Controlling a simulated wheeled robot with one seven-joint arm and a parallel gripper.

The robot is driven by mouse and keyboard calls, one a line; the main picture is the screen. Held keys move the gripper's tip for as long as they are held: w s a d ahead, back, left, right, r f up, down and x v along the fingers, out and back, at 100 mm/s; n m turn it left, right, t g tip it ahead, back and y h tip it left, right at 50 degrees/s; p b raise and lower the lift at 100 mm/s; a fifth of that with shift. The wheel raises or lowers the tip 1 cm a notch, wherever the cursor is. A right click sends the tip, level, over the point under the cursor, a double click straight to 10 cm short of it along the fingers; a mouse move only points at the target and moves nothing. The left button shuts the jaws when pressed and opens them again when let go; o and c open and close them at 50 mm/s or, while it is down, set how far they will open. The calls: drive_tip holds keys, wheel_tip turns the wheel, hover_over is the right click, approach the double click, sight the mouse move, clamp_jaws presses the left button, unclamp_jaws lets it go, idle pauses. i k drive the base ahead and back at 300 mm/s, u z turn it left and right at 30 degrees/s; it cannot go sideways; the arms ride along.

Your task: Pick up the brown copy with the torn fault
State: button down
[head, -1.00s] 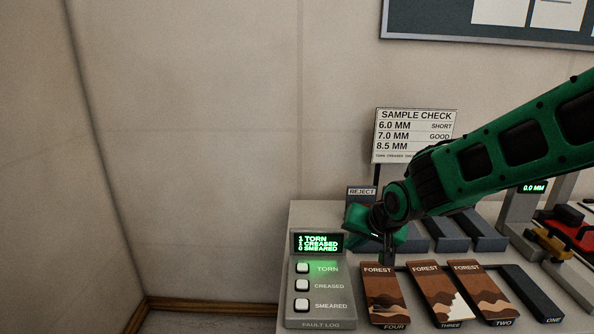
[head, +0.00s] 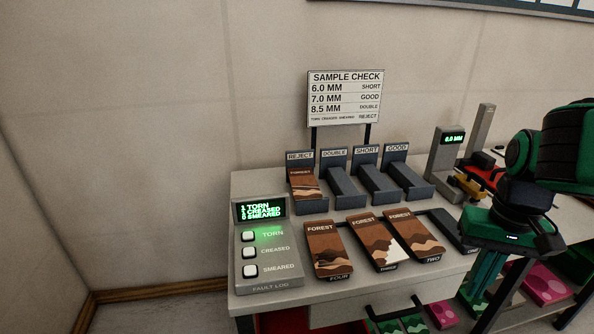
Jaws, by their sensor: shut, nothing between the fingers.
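Brown FOREST copies lie on the sloped stands at the front of the bench: copy FOUR (head: 323,240), copy THREE (head: 368,232) and copy TWO (head: 409,228). Copy THREE has a jagged pale patch at its lower right, which looks like a tear. Another brown copy (head: 303,185) lies in the REJECT tray (head: 310,207); I cannot make out a fault on it. My gripper (head: 482,300) is shut and empty, pointing down at the right, in front of the bench and apart from every copy.
The fault log box (head: 262,247) reads 1 torn, 1 creased, 0 smeared, with its TORN label lit green. The DOUBLE, SHORT and GOOD trays (head: 408,180) look empty. Stand ONE (head: 450,231) is bare where visible. A gauge (head: 446,155) reads 0.0 MM. Pink and green items lie below.

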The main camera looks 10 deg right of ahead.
sight(384, 250)
drive_tip(key=z, duration=0.55)
drive_tip(key=k, duration=1.25)
drive_tip(key=z, duration=1)
drive_tip(key=i, duration=1)
drive_tip(key=u, duration=0.45)
